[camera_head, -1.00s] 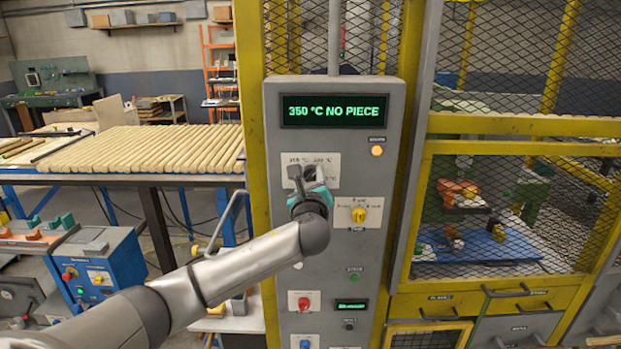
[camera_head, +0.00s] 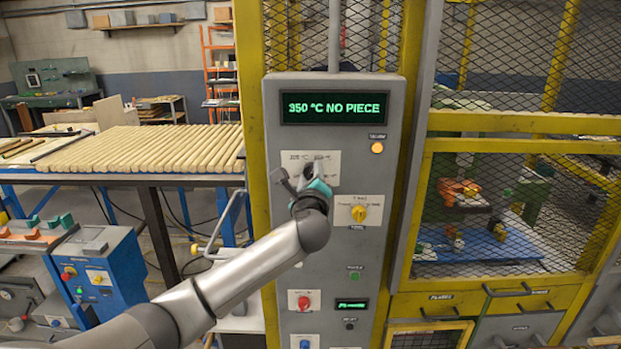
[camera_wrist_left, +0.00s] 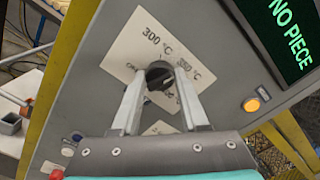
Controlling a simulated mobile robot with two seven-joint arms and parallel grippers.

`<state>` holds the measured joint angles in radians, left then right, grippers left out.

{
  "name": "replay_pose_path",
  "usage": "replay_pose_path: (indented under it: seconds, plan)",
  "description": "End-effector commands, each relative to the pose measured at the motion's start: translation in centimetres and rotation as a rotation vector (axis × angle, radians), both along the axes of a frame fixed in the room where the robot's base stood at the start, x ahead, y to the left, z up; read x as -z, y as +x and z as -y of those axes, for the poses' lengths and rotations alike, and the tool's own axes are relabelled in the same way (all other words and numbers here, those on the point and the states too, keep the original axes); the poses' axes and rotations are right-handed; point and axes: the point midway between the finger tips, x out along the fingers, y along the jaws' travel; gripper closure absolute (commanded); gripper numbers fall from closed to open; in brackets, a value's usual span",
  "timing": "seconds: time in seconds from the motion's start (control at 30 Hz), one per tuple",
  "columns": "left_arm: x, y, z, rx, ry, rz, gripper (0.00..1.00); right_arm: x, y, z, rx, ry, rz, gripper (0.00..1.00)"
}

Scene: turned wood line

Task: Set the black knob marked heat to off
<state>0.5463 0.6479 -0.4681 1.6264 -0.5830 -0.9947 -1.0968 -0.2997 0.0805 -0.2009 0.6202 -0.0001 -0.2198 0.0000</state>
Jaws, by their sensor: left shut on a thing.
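The black knob (camera_wrist_left: 159,74) sits on a white label plate (camera_wrist_left: 120,47) that reads 300 °C and 350 °C; its other markings are partly covered. The plate also shows in the head view (camera_head: 326,160), on the grey control panel (camera_head: 284,240). My left gripper (camera_head: 307,173) is shut on the knob, one finger on each side of it in the wrist view. I cannot tell exactly which marking the knob points at. The green display (camera_head: 335,109) above reads "350 °C NO PIECE". My right gripper is out of view.
An orange lamp (camera_head: 377,147) is lit beside the plate. A yellow knob (camera_head: 359,213) sits just below right, close to my left wrist. Yellow-framed mesh (camera_head: 520,200) stands to the right, and a table of wooden rods (camera_head: 150,150) to the left.

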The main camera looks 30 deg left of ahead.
Motion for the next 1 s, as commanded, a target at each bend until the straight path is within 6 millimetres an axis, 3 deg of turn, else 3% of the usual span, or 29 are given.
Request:
replay_pose_path:
  seconds: [1.0]
  plan:
    - [0.4, 0.0, 0.0, -0.001, -0.830, 0.506, 1.00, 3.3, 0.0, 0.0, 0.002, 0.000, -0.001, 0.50]
